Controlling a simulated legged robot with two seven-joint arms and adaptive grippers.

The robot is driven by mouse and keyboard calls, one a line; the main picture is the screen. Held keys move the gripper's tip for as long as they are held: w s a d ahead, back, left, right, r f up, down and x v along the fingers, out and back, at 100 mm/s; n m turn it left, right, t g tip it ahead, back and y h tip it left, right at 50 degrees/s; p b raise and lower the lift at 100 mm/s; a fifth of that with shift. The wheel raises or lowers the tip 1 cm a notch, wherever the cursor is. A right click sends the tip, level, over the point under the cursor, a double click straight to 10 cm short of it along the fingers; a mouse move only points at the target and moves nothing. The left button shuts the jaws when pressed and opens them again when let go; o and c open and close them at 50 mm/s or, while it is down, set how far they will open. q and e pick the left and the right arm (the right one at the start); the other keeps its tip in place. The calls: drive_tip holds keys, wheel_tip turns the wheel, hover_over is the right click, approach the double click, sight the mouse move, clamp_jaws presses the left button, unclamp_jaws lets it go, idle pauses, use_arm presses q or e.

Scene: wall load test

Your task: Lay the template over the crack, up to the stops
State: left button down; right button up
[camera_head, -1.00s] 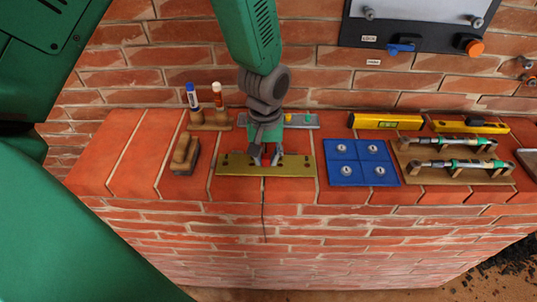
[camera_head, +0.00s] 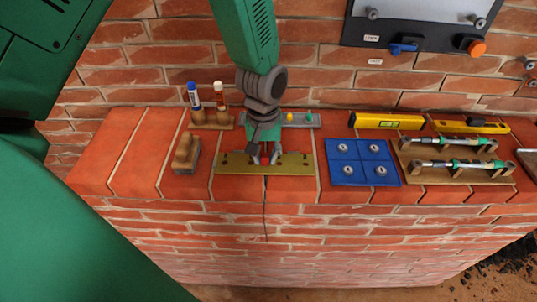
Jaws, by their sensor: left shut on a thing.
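The template (camera_head: 230,166) is a flat yellow-olive strip with dark holes or pegs near its ends. It lies on or just above the brick ledge, near its front edge; I cannot tell if it touches. My left gripper (camera_head: 264,160) comes down from above and is shut on the template near its middle. The crack (camera_head: 264,218) is a thin dark line that runs down the front brick face below the template. Its upper part is hidden under the template. The stops cannot be told apart clearly. My right gripper is not in view.
A grey plate (camera_head: 300,120) with coloured knobs lies behind the gripper. A brush (camera_head: 185,155) and two markers in a stand (camera_head: 211,118) are at left. A blue mat (camera_head: 362,162) with round metal pieces, a yellow level (camera_head: 388,121) and a clamp rack (camera_head: 458,175) are at right.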

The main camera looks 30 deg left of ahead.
use_arm(q)
drive_tip(key=shift+d, duration=0.2)
drive_tip(key=c, duration=1.4)
unclamp_jaws()
drive_tip(key=shift+d+r, duration=0.1)
drive_tip(key=shift+d, duration=0.05)
drive_tip(key=shift+o, duration=0.4)
drive_tip(key=shift+d, duration=0.15)
drive_tip(key=shift+o, duration=1.3)
drive_tip(key=shift+a, duration=0.5)
drive_tip(key=r+p, duration=0.3)
drive_tip(key=shift+d+r, duration=0.1)
drive_tip(key=shift+d, duration=0.25)
drive_tip(key=r+p, duration=0.4)
drive_tip(key=shift+a, duration=0.2)
drive_tip(key=shift+f, duration=0.1)
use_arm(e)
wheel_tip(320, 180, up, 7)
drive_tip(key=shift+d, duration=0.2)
use_arm(q)
drive_tip(key=shift+d, duration=0.1)
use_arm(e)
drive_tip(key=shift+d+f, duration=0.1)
